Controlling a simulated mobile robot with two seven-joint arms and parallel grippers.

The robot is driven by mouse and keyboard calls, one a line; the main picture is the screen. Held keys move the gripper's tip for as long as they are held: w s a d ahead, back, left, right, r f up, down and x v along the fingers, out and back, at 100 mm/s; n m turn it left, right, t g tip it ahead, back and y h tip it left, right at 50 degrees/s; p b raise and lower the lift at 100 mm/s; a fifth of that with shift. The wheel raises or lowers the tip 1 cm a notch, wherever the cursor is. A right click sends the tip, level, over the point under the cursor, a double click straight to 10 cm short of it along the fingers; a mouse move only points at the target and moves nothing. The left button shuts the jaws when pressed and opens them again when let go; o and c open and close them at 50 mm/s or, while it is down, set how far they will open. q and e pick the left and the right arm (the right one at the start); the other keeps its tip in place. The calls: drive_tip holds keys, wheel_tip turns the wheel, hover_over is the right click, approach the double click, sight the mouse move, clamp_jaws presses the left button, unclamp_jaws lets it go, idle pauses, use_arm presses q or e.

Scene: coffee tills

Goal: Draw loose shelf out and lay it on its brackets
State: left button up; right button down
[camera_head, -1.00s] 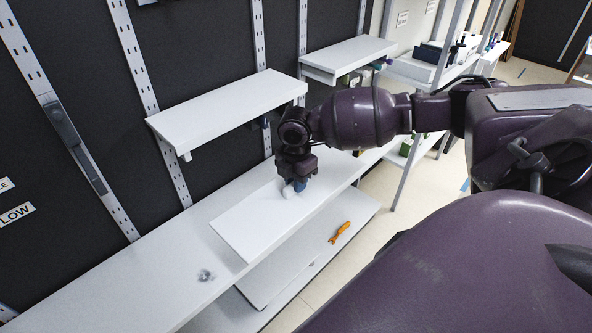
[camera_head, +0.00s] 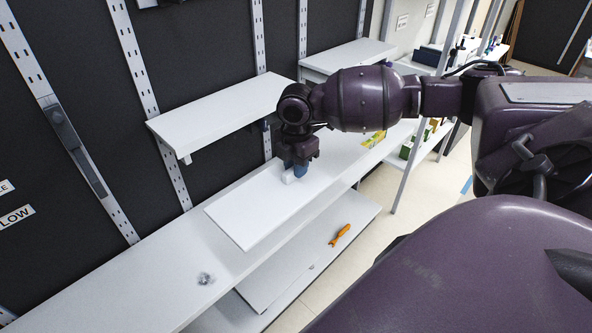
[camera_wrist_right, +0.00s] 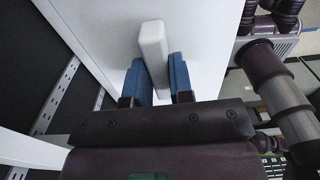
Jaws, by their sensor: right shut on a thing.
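The loose shelf (camera_head: 235,220) is a flat white board over the long white lower shelf in the head view. My right gripper (camera_head: 297,172) is above its far part, shut on a small white block-like grip that stands up from the board. In the right wrist view, the blue fingers (camera_wrist_right: 160,80) stand on either side of this white grip (camera_wrist_right: 152,42), with the board (camera_wrist_right: 205,35) behind it. Whether the board touches the surface below is unclear. I cannot make out empty brackets. My left gripper is out of view.
A fixed white shelf (camera_head: 220,112) hangs on slotted uprights just behind my right gripper. An orange tool (camera_head: 340,235) lies on the lowest shelf. A small grey crumpled thing (camera_head: 205,279) lies on the long shelf (camera_head: 130,290). Yellow-green boxes (camera_head: 374,139) stand farther right.

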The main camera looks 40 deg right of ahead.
wheel_tip(320, 180, up, 13)
drive_tip(key=shift+r, duration=0.15)
idle(1.6)
